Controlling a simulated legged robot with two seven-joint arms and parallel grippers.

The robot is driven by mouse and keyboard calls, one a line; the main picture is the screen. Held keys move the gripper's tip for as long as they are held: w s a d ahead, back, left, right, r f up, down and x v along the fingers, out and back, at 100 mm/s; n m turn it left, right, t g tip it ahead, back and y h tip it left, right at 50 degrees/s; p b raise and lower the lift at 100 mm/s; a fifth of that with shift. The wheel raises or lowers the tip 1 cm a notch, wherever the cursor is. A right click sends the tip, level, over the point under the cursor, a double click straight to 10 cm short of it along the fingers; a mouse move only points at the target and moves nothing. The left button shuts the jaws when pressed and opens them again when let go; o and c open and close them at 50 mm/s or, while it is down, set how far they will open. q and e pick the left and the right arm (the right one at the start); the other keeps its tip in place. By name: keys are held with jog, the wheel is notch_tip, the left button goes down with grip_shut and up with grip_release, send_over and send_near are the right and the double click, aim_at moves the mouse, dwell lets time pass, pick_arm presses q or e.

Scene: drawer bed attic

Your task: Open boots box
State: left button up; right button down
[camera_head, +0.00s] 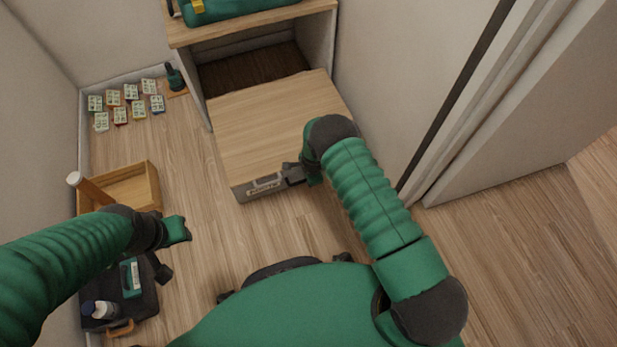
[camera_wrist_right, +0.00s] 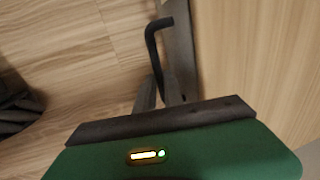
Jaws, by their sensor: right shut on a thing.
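The boots box (camera_head: 275,125) has a flat light-wood top and a grey front with a label that is too small to read. It sticks out toward me from the low wooden cabinet (camera_head: 250,24). My right gripper (camera_head: 290,173) is at the right part of its front, shut on the dark handle. In the right wrist view the handle (camera_wrist_right: 153,45) is a bent black bar by the fingers (camera_wrist_right: 160,95). The fingers partly hide the handle. My left gripper (camera_head: 178,230) is above the floor at the left, apart from the box; its jaw opening is unclear.
A dark opening (camera_head: 255,70) shows behind the box in the cabinet. At the left are a wooden crate (camera_head: 135,187), a black case (camera_head: 145,300) with bottles, and several small cards (camera_head: 120,116). A wall and door frame (camera_head: 450,110) stand at right. Floor is clear before the box.

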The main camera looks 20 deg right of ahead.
jog(key=c, duration=1.5)
grip_release()
jog(key=shift+o, duration=0.2)
jog(key=s+r+p, duration=0.3)
jog(key=r+p, duration=0.6)
jog(key=r, duration=0.7)
jog(key=shift+r, duration=0.2)
jog(key=shift+s, duration=0.1)
